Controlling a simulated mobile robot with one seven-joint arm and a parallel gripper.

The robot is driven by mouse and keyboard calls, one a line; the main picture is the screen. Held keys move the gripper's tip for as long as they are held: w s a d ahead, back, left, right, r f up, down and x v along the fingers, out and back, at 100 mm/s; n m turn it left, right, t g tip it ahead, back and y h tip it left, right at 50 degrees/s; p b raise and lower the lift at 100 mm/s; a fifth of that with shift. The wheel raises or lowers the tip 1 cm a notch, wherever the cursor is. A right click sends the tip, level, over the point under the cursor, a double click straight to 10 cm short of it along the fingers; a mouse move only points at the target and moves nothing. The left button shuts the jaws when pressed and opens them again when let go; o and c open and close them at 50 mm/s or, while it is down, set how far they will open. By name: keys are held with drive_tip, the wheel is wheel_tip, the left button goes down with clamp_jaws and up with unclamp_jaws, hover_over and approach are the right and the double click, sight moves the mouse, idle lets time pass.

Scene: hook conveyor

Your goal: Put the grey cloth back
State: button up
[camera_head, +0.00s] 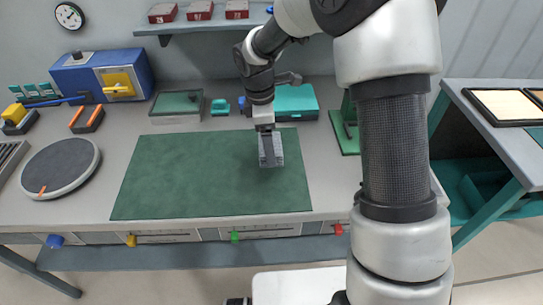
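A small grey piece, which looks like the grey cloth (278,151), is at the upper right of the green mat (180,180). My gripper (268,152) points down right at it, and the fingers cover part of it. The view is too small to tell whether the fingers are closed on the cloth, or whether the cloth rests on the mat or hangs just above it.
A teal box (296,102) stands close behind my gripper. A green-lidded case (176,103) and a blue box (103,77) stand along the back, and a round grey turntable (60,168) is at left. A green stand (346,130) is at right. Most of the mat is clear.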

drive_tip(key=shift+f, duration=2.55)
drive_tip(key=shift+f, duration=0.1)
drive_tip(key=o, duration=1)
drive_tip(key=shift+o, duration=0.2)
